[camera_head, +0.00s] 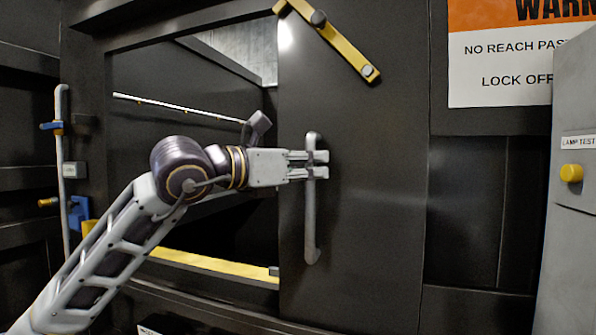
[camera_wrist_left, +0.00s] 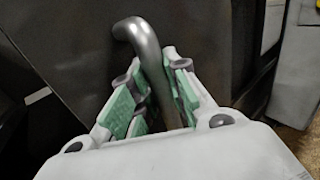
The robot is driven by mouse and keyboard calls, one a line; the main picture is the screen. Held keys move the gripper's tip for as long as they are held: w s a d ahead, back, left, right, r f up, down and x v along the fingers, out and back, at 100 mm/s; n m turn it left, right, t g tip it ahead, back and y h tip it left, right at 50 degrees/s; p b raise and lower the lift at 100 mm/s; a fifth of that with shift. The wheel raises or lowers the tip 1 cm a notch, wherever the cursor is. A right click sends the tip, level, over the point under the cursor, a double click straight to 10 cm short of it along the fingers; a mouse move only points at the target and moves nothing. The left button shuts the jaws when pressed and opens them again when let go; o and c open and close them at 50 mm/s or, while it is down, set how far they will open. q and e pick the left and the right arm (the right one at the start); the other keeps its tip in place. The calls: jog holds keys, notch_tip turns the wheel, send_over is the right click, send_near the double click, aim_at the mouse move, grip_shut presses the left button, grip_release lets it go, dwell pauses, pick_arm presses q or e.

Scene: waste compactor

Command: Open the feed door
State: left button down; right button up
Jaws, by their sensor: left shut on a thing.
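The feed door (camera_head: 370,200) is a dark panel right of a rectangular opening (camera_head: 180,90), whose left part is uncovered. A grey vertical bar handle (camera_head: 311,225) is fixed on the door near its left edge. My left gripper (camera_head: 318,165) is shut on the upper part of this handle, coming from the left across the opening. In the left wrist view, the handle (camera_wrist_left: 140,42) passes between the green-padded fingers (camera_wrist_left: 155,95), and its bent top end shows beyond them. My right gripper is not in view.
A yellow latch bar (camera_head: 335,45) sits slanted above the handle. A yellow strip (camera_head: 215,265) edges the opening's bottom. A pipe with blue valves (camera_head: 62,150) runs at left.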

aim_at(350, 164)
pick_arm(q)
jog(key=shift+s+d, duration=0.2)
jog(key=shift+d, duration=0.3)
jog(key=shift+s+d, duration=0.2)
jog(key=shift+d, duration=0.25)
jog(key=shift+s+d+b, duration=0.15)
jog(key=shift+d+b, duration=0.25)
jog(key=shift+d, duration=0.15)
jog(key=c, duration=1.7)
grip_release()
jog(key=o, duration=0.3)
jog(key=shift+d, duration=0.1)
jog(key=shift+o, duration=0.2)
jog(key=v, duration=1.2)
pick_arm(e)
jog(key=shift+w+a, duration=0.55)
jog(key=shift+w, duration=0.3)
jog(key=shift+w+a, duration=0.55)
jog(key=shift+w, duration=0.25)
